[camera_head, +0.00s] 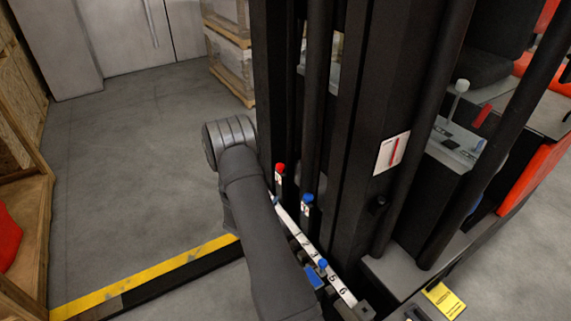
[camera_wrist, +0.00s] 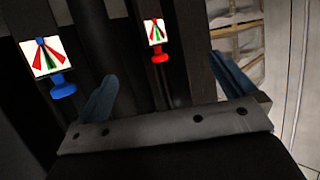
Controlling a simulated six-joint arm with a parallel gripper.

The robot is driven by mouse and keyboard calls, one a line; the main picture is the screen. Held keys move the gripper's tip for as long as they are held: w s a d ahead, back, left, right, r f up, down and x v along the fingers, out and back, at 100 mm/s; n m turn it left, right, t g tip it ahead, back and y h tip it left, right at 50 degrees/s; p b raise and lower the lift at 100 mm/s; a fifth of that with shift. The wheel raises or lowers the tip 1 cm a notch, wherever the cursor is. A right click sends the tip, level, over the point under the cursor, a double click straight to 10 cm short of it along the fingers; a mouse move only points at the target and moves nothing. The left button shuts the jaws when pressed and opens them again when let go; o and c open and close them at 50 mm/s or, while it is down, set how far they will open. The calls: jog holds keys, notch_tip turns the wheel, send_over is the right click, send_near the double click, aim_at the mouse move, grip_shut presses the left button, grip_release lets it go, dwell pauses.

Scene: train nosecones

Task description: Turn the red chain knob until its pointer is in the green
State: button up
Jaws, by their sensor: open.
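The red chain knob (camera_wrist: 160,57) sits at the lower edge of its small white dial plate (camera_wrist: 155,31), which has red and green wedges. Its pointer is too small to make out. In the head view the red knob (camera_head: 280,168) is on the dark mast, just right of my arm. My gripper (camera_wrist: 163,67) is open, its two blue-grey fingers spread wide. In the wrist view the red knob shows between the fingers, beyond them, with nothing held. In the head view my arm hides most of the gripper.
A blue knob (camera_wrist: 63,90) with a similar dial plate (camera_wrist: 47,55) is left of the red one. The head view shows another blue knob (camera_head: 322,263) by a numbered white strip (camera_head: 340,288). Dark mast columns stand close by; open floor (camera_head: 140,170) lies left.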

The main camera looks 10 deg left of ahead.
jog(key=shift+s, duration=0.1)
jog(key=c, duration=0.4)
jog(key=shift+w+a+r, duration=0.1)
jog(key=shift+w+a, duration=0.1)
jog(key=shift+w, duration=0.2)
jog(key=shift+c, duration=1.4)
jog(key=w+a+y, duration=0.1)
jog(key=w+a+r+n+g+y, duration=0.1)
jog(key=w, duration=0.1)
jog(key=w+a+r+g, duration=0.1)
jog(key=w, duration=0.1)
jog(key=shift+y, duration=0.4)
jog(key=shift+c, duration=1.3)
notch_tip(320, 180, up, 15)
jog(key=n+g, duration=0.5)
jog(key=g, duration=0.3)
send_over(280, 166)
jog(key=s+d, duration=0.4)
jog(key=s, duration=0.2)
jog(key=x, duration=1.7)
jog(key=shift+w+a, duration=0.15)
jog(key=shift+a, duration=0.2)
